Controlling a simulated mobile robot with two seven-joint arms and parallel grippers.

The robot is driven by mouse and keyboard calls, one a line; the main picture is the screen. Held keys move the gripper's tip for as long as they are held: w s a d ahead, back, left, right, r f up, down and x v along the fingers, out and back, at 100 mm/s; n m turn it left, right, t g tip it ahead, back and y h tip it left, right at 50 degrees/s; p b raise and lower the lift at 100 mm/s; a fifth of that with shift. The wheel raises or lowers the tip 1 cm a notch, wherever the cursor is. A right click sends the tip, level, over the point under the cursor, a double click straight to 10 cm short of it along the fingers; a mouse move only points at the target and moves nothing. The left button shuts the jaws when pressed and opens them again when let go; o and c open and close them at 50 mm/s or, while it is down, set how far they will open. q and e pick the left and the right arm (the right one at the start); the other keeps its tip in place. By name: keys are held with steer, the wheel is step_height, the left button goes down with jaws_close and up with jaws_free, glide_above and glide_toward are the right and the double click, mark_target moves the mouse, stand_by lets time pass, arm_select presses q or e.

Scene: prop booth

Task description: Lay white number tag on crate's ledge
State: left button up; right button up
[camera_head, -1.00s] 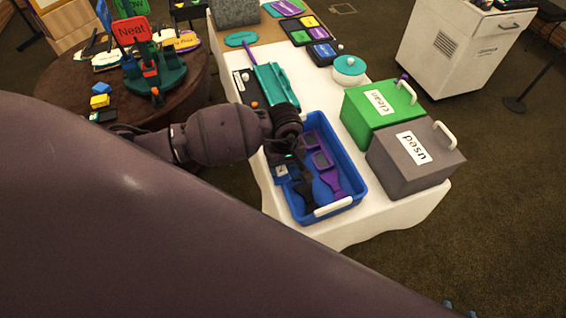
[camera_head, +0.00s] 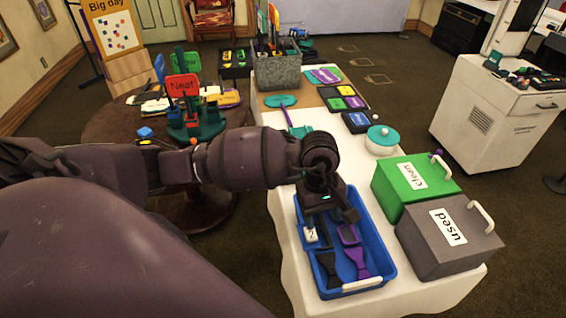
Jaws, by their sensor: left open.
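The blue crate (camera_head: 388,258) stands on the white-covered table, with a white handle at its near end. A small white tag with a dark number (camera_head: 311,236) shows at the crate's left side, beside a gripper finger; I cannot tell whether it rests on the ledge or lower inside. My left gripper (camera_head: 337,226) points down over the crate's far part, open, with no object visible between its fingers. Its wrist hides the crate's far end. My right gripper is not in view.
The crate holds a purple brush-like tool (camera_head: 356,260) and a dark one (camera_head: 328,268). A green "clean" box (camera_head: 398,203) and a grey "used" box (camera_head: 440,249) stand close on the right.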

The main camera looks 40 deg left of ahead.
arm_select(q)
steer(key=s+d+r+n+t+h, duration=0.1)
steer(key=s+d+r+n+h, duration=0.15)
steer(key=d+n+h, duration=0.4)
steer(key=s+d+r+n+t+h, duration=0.1)
steer(key=s+d+r+n+h, duration=0.15)
steer(key=d+n+h, duration=0.45)
steer(key=w+a+f+n+t+y, duration=0.1)
steer(key=a+f+n+t+y, duration=0.3)
steer(key=n, duration=0.7)
steer(key=w+a+f+n+t+y, duration=0.1)
steer(key=a+n+t+y, duration=0.2)
steer(key=a+n+t, duration=0.65)
steer(key=a+f+n+t+y, duration=0.2)
steer(key=n+t+y, duration=0.1)
steer(key=n, duration=1.1)
steer(key=s+a+f+n+g+y, duration=0.6)
steer(key=s+f+n, duration=0.3)
steer(key=f+n, duration=0.3)
steer(key=shift+s+a, duration=0.15)
steer(key=shift+a, duration=0.05)
